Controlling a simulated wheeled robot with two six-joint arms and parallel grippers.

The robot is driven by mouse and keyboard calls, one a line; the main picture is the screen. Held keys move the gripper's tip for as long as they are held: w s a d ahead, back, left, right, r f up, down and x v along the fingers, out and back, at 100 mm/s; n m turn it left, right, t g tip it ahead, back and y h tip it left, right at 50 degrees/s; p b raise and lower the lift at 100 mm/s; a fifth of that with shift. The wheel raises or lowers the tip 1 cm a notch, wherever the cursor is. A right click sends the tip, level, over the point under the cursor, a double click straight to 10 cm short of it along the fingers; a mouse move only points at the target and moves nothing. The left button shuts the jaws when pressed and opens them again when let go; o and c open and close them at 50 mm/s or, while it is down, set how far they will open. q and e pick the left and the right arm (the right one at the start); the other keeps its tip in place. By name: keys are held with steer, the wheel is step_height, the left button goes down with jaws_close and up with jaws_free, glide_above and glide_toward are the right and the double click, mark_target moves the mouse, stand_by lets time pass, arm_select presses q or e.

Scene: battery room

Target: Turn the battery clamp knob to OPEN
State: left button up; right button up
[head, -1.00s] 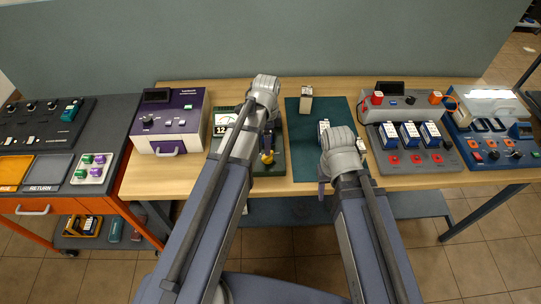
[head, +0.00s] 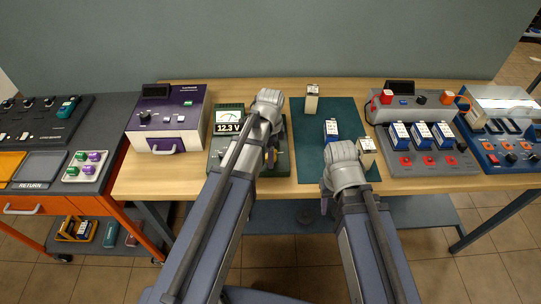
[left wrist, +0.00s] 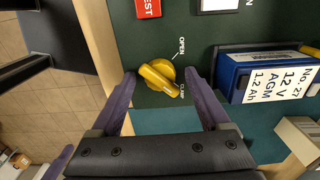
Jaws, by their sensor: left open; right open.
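The yellow clamp knob (left wrist: 158,77) sits on the dark green panel of the tester, between OPEN and CLAMP labels. Its bar slants with one end toward CLAMP. My left gripper (left wrist: 161,75) is open, one finger on each side of the knob; I cannot tell whether they touch it. In the head view my left arm covers most of the knob beside the 12.3 V display (head: 228,127). A blue and white 12 V AGM battery (left wrist: 270,76) labelled No. 27 sits beside the knob. My right gripper (head: 328,199) is open, in front of the table edge, with no object seen in it.
A red TEST button (left wrist: 148,8) is near the knob. A green mat (head: 310,165) right of the tester holds a blue battery (head: 331,130) and cream blocks. A purple unit (head: 167,119) stands left, a grey charger with several batteries (head: 423,160) right.

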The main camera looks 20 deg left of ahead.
arm_select(q)
jaws_close()
stand_by(0.6)
steer(key=shift+n, duration=0.3)
steer(key=n, duration=0.3)
steer(key=shift+n, duration=0.4)
steer(key=n, duration=0.4)
steer(key=shift+n, duration=0.3)
steer(key=n, duration=0.4)
steer(key=shift+n, duration=2.4)
